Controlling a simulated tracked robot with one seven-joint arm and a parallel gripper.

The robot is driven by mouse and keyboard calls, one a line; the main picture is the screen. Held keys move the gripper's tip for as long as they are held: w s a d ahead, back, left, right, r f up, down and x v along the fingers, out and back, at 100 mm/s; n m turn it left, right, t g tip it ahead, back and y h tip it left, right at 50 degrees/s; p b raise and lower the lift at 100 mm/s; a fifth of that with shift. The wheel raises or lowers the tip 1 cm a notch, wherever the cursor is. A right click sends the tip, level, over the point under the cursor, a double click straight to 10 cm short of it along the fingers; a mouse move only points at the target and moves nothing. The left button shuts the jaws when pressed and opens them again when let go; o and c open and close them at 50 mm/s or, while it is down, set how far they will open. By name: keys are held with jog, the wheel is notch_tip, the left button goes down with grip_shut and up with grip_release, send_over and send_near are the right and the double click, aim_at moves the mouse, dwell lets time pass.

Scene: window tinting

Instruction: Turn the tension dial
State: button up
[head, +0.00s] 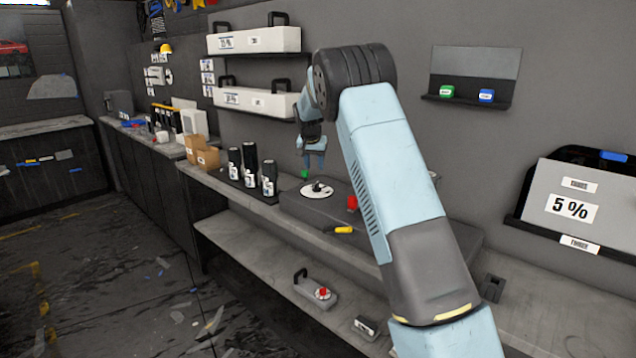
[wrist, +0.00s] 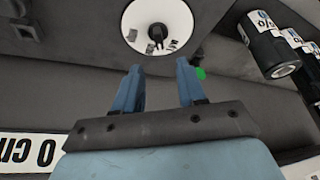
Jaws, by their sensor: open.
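The tension dial is a white disc (head: 316,190) with a black knob in its middle, set on a dark grey unit on the bench. In the wrist view the dial (wrist: 138,22) lies ahead of the fingertips, with its black knob (wrist: 157,34) and small dark markings around it. My gripper (head: 314,163) is above the dial in the head view, pointing down. In the wrist view my gripper (wrist: 160,68) shows two blue fingers spread apart with nothing between them. The fingers do not touch the knob.
A green button (head: 304,174) is close behind the dial, and a red one (head: 352,202) is to its right. Several black canisters (head: 250,165) stand left of the dial.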

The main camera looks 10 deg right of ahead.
aim_at(317, 183)
jog(key=x, duration=0.9)
jog(key=shift+w+f, duration=0.15)
jog(key=shift+f, duration=0.1)
grip_shut()
jog(key=shift+d, duration=0.1)
